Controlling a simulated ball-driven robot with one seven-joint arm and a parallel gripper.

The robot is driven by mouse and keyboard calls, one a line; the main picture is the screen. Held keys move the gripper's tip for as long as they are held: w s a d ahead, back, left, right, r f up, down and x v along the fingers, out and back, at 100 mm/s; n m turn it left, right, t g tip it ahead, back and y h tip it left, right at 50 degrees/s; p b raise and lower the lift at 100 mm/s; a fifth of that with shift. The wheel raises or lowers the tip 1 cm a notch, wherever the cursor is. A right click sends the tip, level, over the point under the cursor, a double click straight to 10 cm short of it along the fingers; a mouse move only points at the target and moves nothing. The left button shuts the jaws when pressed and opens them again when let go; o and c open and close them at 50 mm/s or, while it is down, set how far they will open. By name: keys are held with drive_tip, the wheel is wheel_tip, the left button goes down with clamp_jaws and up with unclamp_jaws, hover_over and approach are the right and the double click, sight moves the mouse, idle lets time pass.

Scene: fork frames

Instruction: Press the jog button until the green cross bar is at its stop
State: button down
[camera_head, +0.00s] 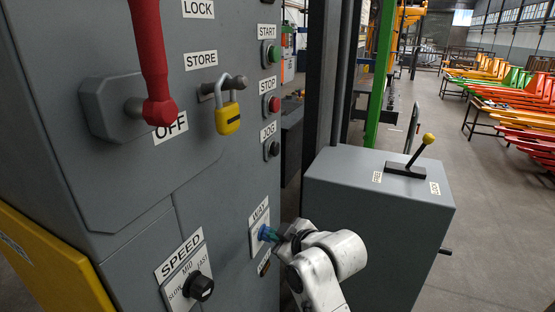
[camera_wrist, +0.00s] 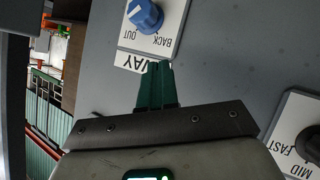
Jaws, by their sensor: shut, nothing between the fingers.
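The black jog button (camera_head: 271,149) sits on the grey panel under its JOG label, below the red stop button (camera_head: 271,104). My gripper (camera_head: 278,237) is lower on the panel, close to the blue WAY knob (camera_head: 265,232). In the wrist view my gripper's green fingers (camera_wrist: 158,66) are together and empty, apart from the blue knob (camera_wrist: 145,16), between its BACK and OUT labels. A green upright bar (camera_head: 382,75) stands behind the panel; I cannot tell whether it is the cross bar. The stop is not recognisable.
A red lever (camera_head: 151,60) and a yellow padlock (camera_head: 228,118) stick out of the panel above my gripper. The speed knob (camera_head: 201,287) is at lower left. A grey box (camera_head: 375,215) with a yellow-tipped lever (camera_head: 420,151) stands to the right. The aisle floor beyond is open.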

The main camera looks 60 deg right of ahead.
sight(275, 149)
drive_tip(key=s+d+r+t+h, duration=0.1)
drive_tip(key=s+d+r+h, duration=0.1)
drive_tip(key=d+r, duration=0.2)
drive_tip(key=s+d+r+t+h+b, duration=0.1)
drive_tip(key=s+d+r+h, duration=0.1)
drive_tip(key=d+r, duration=0.3)
drive_tip(key=s+d+r+n+t+h+b, duration=0.1)
drive_tip(key=s+d+r+h, duration=0.1)
drive_tip(key=d+r, duration=0.3)
drive_tip(key=shift+d+r+h, duration=0.15)
drive_tip(key=shift+r+h, duration=0.4)
drive_tip(key=shift+h, duration=0.05)
drive_tip(key=shift+w, duration=0.1)
drive_tip(key=w, duration=0.8)
drive_tip(key=shift+w+a+b, duration=0.35)
drive_tip(key=shift+b, duration=0.05)
drive_tip(key=shift+w, duration=0.2)
idle(0.5)
drive_tip(key=shift+w, duration=0.25)
